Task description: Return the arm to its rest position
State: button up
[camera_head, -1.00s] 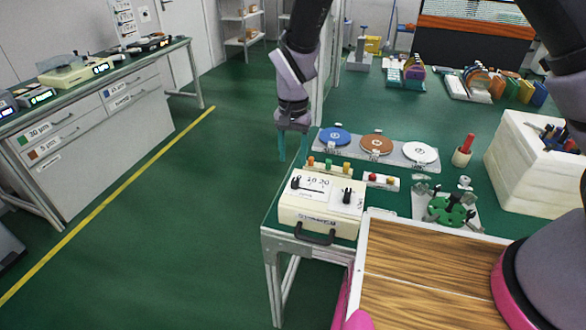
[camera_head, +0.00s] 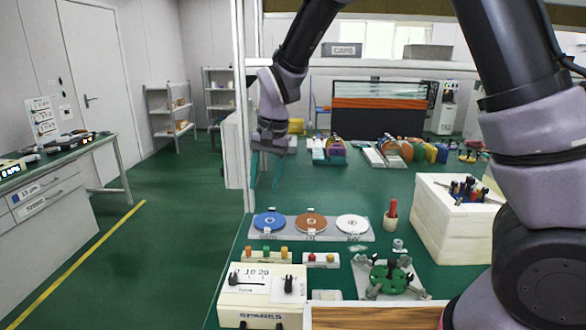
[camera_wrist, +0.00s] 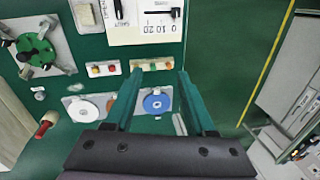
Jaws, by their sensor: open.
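My gripper (camera_head: 265,170) hangs from my arm at the left end of the green bench (camera_head: 400,195), above the surface and behind the row of discs. Its two teal fingers point down and stand apart, with nothing between them. In the wrist view my gripper (camera_wrist: 158,85) is open over the bench, and the blue disc (camera_wrist: 157,103) shows beyond the gap between the fingers. My arm runs from the right side of the head view up across the top and down to the gripper.
A plate holds a blue disc (camera_head: 270,222), a brown disc (camera_head: 310,223) and a white disc (camera_head: 352,224). In front are a cream box (camera_head: 262,290) and a green fixture (camera_head: 388,277). A white block (camera_head: 450,220) stands right. The floor (camera_head: 165,250) left is clear.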

jog(key=d+r+m+t+y, duration=0.2)
jog(key=d+r+t, duration=0.1)
jog(key=d+r, duration=1.5)
jog(key=s+d+r+t+h, duration=0.1)
jog(key=s+d+t, duration=0.1)
jog(key=s+d, duration=0.3)
jog(key=s+d+r+m+t+h, duration=0.1)
jog(key=s+d, duration=0.4)
jog(key=d, duration=0.6)
jog(key=shift+s+d+r+t, duration=0.2)
jog(key=shift+s+r+t, duration=0.25)
jog(key=shift+r, duration=0.3)
jog(key=shift+w, duration=0.1)
dwell(0.4)
